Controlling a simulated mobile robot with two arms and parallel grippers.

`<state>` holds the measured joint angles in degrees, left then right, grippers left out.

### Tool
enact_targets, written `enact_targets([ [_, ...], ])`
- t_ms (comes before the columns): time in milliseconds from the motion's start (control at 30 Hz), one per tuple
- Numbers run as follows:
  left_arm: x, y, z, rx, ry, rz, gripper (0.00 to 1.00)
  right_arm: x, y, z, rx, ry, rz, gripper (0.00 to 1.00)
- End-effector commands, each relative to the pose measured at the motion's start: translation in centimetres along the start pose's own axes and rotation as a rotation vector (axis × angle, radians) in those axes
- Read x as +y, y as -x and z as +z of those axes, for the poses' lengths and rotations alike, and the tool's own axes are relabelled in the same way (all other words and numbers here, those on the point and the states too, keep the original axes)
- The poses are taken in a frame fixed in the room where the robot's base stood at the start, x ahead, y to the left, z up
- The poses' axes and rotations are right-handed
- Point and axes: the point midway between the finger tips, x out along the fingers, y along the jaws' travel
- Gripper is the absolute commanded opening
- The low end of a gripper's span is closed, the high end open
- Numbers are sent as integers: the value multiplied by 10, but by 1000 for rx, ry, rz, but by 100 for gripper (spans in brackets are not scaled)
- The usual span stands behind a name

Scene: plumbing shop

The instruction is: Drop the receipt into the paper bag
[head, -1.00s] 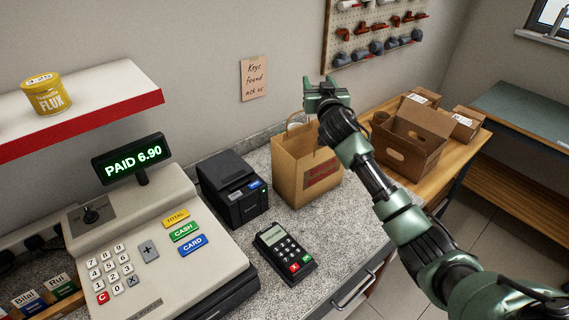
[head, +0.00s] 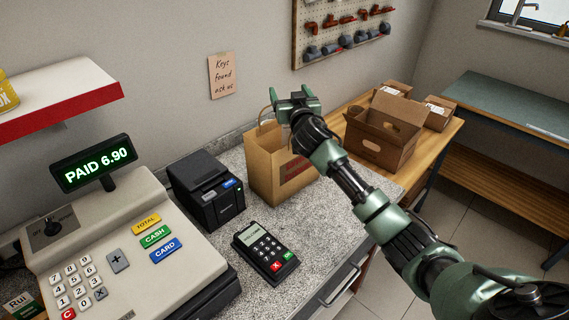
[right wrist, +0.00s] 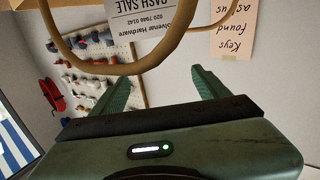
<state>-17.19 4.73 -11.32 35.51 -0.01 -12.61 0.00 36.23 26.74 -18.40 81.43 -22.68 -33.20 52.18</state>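The paper bag (head: 262,172) stands upright on the counter, brown, with loop handles up. A handle (right wrist: 76,50) curves across the right wrist view. The receipt (right wrist: 140,16), white with "CASH SALE" print, shows upside down at the top edge of that view, beyond my fingertips and apart from them. I cannot tell how much of it is inside the bag. It does not show in the head view. My right gripper (head: 291,91) is above the bag's mouth by the handles. Its fingers are spread with nothing between them in the right wrist view (right wrist: 160,76). My left gripper is out of view.
A card terminal (head: 265,250), a black printer (head: 206,188) and the cash register (head: 105,245) reading "PAID 6.90" stand left of the bag. Cardboard boxes (head: 384,135) sit on a wooden table to the right. A note (head: 222,77) and a pegboard (head: 345,25) hang behind.

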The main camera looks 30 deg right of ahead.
Motion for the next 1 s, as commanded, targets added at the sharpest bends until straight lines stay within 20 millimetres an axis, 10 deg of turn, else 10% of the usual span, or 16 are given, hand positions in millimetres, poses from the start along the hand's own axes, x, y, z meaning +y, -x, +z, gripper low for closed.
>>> enact_targets([
  [367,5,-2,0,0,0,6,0,-1,4,1,1,0,-1,75],
  [1000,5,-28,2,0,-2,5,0,0,77,1,0,0,0,75],
])
